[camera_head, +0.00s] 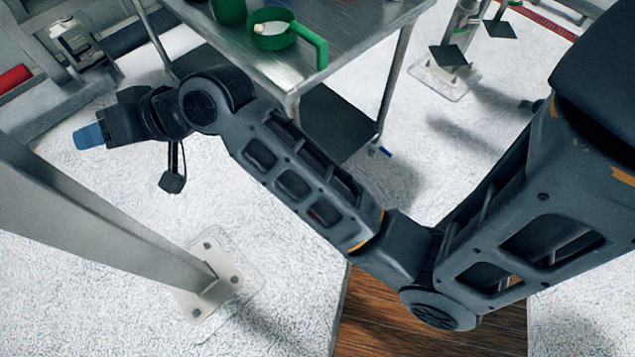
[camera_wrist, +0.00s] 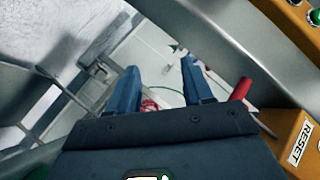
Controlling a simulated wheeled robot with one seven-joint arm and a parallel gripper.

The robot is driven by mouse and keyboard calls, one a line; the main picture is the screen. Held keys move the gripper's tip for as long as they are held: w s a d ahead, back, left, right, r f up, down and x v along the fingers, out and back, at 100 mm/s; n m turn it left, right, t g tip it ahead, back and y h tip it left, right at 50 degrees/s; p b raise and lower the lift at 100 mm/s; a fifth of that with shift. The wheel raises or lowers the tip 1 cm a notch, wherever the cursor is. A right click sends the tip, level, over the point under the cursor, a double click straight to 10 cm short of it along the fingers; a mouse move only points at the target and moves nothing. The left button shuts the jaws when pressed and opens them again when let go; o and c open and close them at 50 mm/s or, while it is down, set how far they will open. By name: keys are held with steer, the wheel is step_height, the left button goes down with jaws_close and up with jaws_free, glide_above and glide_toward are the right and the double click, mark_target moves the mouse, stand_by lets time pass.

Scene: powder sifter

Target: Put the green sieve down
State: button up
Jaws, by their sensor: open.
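The green sieve (camera_head: 318,50) is round with a side handle and has something white inside. It rests on the steel table (camera_head: 338,33) near its front edge in the head view. My gripper (camera_head: 88,137) is at the far left of the head view, well away from the sieve and beyond the table's left side. In the wrist view my gripper (camera_wrist: 160,78) has its two blue fingers spread apart with nothing between them. The sieve does not show in the wrist view.
A green container (camera_head: 229,10) stands on the table beside the sieve, cut off by the frame. A grey metal post with a base plate (camera_head: 212,281) stands at lower left. The wrist view shows an orange box labelled RESET (camera_wrist: 293,140) and a red cylindrical part (camera_wrist: 241,88) near the fingers.

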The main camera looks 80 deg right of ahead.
steer(key=s+a+f+h, duration=0.2)
steer(key=s+a+f, duration=0.1)
steer(key=s, duration=0.7)
steer(key=s+a+f+h, duration=0.1)
steer(key=s+a+f, duration=0.2)
steer(key=s, duration=0.7)
steer(key=s+d+r+n, duration=0.2)
steer(key=s+r+n, duration=0.1)
steer(key=s, duration=0.5)
steer(key=s+d+r+n+t, duration=0.1)
steer(key=s+d+r+n, duration=0.2)
steer(key=s, duration=0.6)
steer(key=shift+s+d+n, duration=0.15)
steer(key=shift+n, duration=0.35)
